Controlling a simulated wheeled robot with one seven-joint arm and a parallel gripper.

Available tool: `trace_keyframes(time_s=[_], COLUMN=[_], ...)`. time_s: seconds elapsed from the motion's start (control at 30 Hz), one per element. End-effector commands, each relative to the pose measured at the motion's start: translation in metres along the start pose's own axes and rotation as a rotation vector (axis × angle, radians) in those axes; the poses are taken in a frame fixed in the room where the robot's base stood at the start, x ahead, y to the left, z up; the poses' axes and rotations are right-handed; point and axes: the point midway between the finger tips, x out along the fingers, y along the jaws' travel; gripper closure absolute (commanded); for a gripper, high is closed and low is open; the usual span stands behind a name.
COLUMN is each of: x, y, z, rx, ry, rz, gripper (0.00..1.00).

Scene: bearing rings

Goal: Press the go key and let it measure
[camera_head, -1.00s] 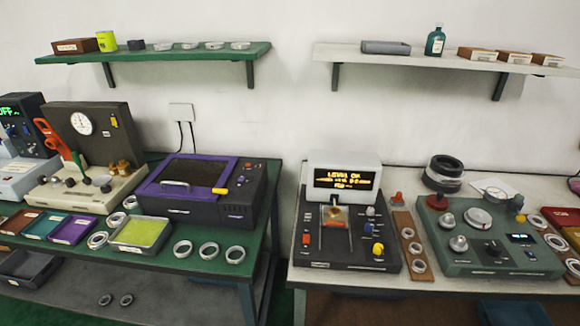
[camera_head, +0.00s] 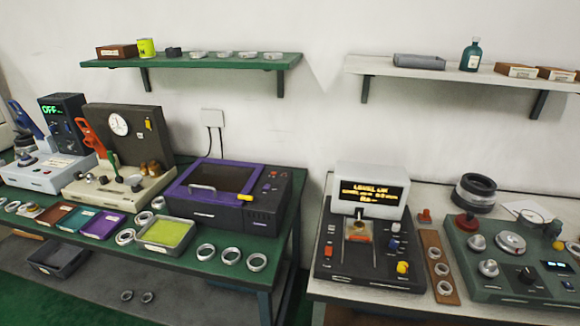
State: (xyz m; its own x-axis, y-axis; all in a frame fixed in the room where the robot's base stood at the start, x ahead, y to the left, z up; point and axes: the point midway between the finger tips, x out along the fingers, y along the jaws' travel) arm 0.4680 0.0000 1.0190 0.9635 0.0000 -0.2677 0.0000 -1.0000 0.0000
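A black measuring machine (camera_head: 372,275) with a white display head (camera_head: 370,187) stands on the white table. Its screen shows lit amber text; the top line seems to read "LEVEL OK", the rest is too blurred. A small orange and tan part sits under the head at the middle. Its deck carries an orange-red key (camera_head: 328,250), a yellow knob (camera_head: 402,267), and small grey and blue knobs. No label shows which one is the go key. My gripper is not in view.
The left green table holds a purple-lidded box (camera_head: 215,190), a yellow-green tray (camera_head: 166,233) and several loose rings. A gap separates the tables.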

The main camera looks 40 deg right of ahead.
Motion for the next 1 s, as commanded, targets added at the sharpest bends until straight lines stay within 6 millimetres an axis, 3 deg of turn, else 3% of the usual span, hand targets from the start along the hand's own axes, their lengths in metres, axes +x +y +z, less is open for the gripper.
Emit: trace_keyframes(time_s=[0.03,0.17,0.2,1.0], x=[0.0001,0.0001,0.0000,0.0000], y=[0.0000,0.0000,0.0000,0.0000], z=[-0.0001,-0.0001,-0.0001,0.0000], rx=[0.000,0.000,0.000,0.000], ry=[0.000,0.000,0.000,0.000], rz=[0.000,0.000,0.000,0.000], gripper=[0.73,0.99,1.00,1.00])
